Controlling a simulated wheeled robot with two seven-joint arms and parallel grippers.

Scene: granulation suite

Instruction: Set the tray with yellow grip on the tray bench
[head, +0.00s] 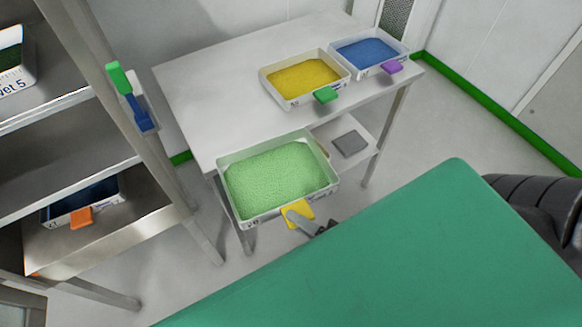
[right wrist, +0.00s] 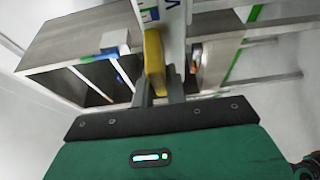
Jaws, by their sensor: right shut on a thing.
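The tray with yellow grip (head: 248,219) is white and holds light green granules. It appears level at the front edge of the tray bench (head: 215,88), overlapping the bench top in the head view; I cannot tell whether it touches it. My right gripper (head: 300,217) is shut on its yellow grip, which also shows in the right wrist view (right wrist: 154,62) between the fingers. The large green part in the head view is my right arm and hides the floor at lower right. My left gripper is not in view.
On the bench's far side stand a tray of yellow granules with a green grip (head: 326,95) and a tray of blue granules with a purple grip (head: 392,67). The bench's left and middle top is clear. A metal shelf rack (head: 160,175) with trays stands at left.

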